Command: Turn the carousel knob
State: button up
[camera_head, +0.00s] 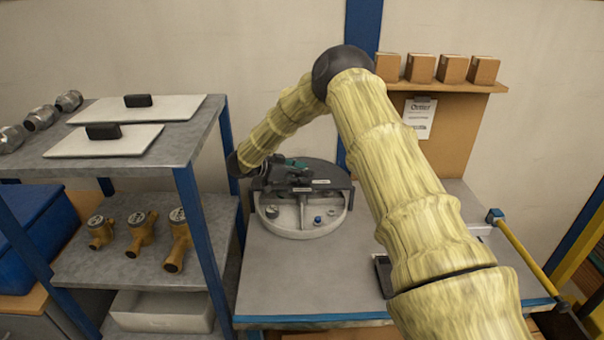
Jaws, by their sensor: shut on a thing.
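The carousel (334,212) is a round, light grey unit with a dark top, standing on the grey workbench toward the back left. A small blue knob (317,220) and a grey round part (272,212) show on its front. My gripper (298,180) reaches in from the left, low over the dark top. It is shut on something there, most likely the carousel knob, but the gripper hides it. My arm, in a yellowish cover, arches over the bench from the lower right.
A shelf rack (188,120) stands close on the left, with white boards, several brass meters (140,232) and a white bin (160,312). A dark flat device (383,275) lies beside my arm. A yellow bar (525,258) runs along the right. The bench front is clear.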

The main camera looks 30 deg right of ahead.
jog(key=shift+s+f, duration=0.1)
jog(key=o, duration=1)
jog(key=shift+d, duration=0.1)
jog(key=shift+c, duration=0.2)
jog(key=shift+v, duration=3.75)
jog(key=shift+o, duration=0.3)
jog(key=shift+f, duration=0.1)
